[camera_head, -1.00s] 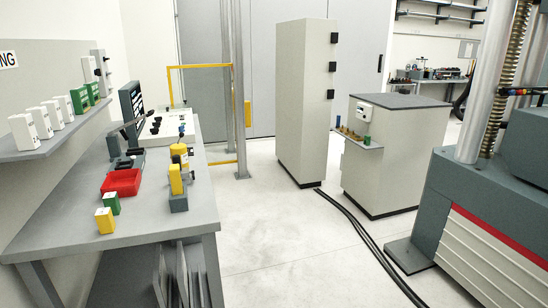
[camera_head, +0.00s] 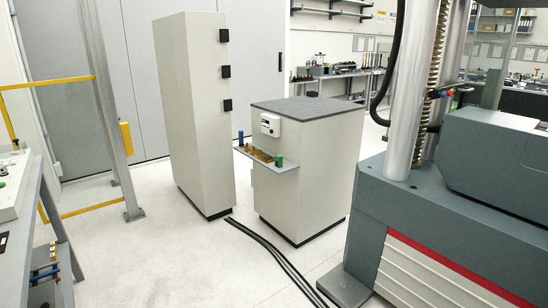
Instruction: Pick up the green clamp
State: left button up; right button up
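A small green block (camera_head: 279,160) stands at the right end of a narrow grey shelf (camera_head: 248,154) on the side of a low cabinet. It is too small to tell for sure whether it is a clamp. A blue cylinder-like piece (camera_head: 241,138) stands at the shelf's left end, with several small brass-coloured pieces (camera_head: 260,154) between. Neither of my grippers is in view.
The low cabinet (camera_head: 325,170) has a dark top. A tall cabinet (camera_head: 190,110) stands left of it. A large testing machine (camera_head: 440,220) fills the right. Black cables (camera_head: 268,248) cross the floor.

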aim_at(279, 159)
jog(key=i+l+u, duration=0.2)
jog(key=i+l, duration=0.95)
jog(key=i+l+u, duration=0.2)
jog(key=i, duration=1.05)
jog(key=j, duration=0.1)
